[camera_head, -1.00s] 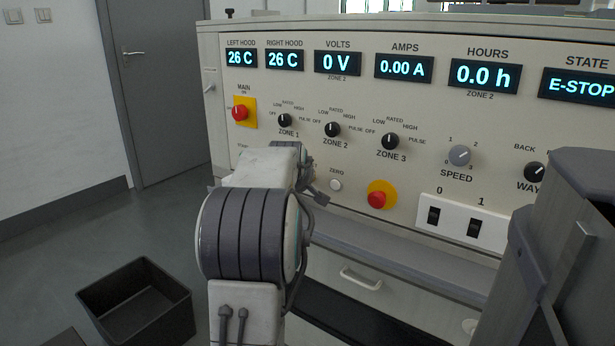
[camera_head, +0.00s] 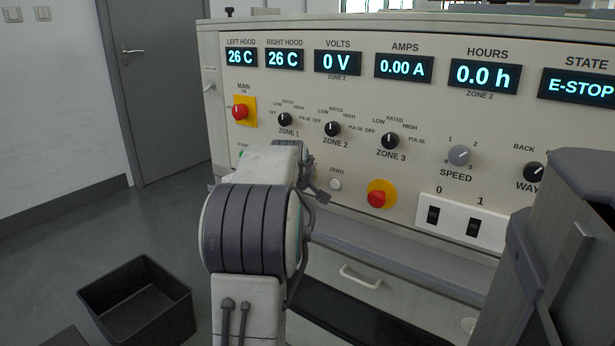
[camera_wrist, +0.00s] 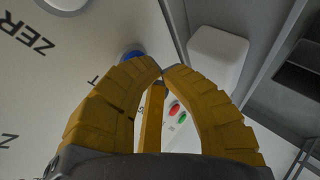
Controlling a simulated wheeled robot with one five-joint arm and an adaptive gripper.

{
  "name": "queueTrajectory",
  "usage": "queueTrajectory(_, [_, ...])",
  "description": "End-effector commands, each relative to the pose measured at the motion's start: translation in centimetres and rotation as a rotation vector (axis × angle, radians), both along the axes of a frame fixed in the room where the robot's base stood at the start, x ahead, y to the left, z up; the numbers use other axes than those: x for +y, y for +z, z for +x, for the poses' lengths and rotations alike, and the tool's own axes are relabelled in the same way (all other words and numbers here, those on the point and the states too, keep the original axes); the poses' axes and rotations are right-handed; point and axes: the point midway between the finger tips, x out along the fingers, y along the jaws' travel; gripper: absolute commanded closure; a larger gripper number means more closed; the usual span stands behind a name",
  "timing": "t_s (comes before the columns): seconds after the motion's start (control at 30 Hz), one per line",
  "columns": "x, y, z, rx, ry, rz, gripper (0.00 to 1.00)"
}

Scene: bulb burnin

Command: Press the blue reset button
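The blue reset button (camera_wrist: 131,55) shows in the wrist view as a blue dome on the panel, partly covered by a fingertip. My gripper (camera_wrist: 162,70) has yellow ribbed fingers whose tips come together with nothing between them. The tips appear right beside the button; I cannot tell whether they touch it. In the head view my own arm hides the button and most of my gripper.
The control panel (camera_head: 350,100) has several knobs, a red emergency stop (camera_head: 377,199) on yellow, and a white ZERO button (camera_head: 335,184). Red (camera_wrist: 174,108) and green (camera_wrist: 183,117) buttons lie beyond my fingers. A black bin (camera_head: 140,300) stands on the floor. The state display (camera_head: 582,88) reads E-STOP.

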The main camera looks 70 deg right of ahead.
Motion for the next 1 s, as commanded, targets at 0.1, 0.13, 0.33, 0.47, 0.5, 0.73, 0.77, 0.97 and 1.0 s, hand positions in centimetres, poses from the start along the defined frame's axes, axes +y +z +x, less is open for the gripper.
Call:
queueTrajectory(0.1, [-0.1,0.1,0.0,0.001,-0.001,-0.001,1.0])
queueTrajectory(0.13, [-0.2,0.1,-0.1,0.001,-0.001,-0.001,1.0])
queueTrajectory(0.33, [-0.4,0.1,-0.1,0.001,-0.002,-0.001,1.0])
queueTrajectory(0.47, [-0.4,0.1,-0.1,0.001,-0.003,-0.002,1.0])
queueTrajectory(0.5, [-0.4,0.1,-0.1,0.001,-0.003,-0.002,1.0])
queueTrajectory(0.73, [-0.2,0.0,-0.1,0.001,-0.001,-0.002,1.0])
queueTrajectory(0.77, [-0.2,0.0,-0.1,0.001,-0.001,-0.002,1.0])
queueTrajectory(0.97, [0.5,-0.1,0.1,-0.002,0.002,-0.001,1.0])
queueTrajectory(1.0, [0.7,-0.1,0.1,-0.002,0.003,0.0,1.0])
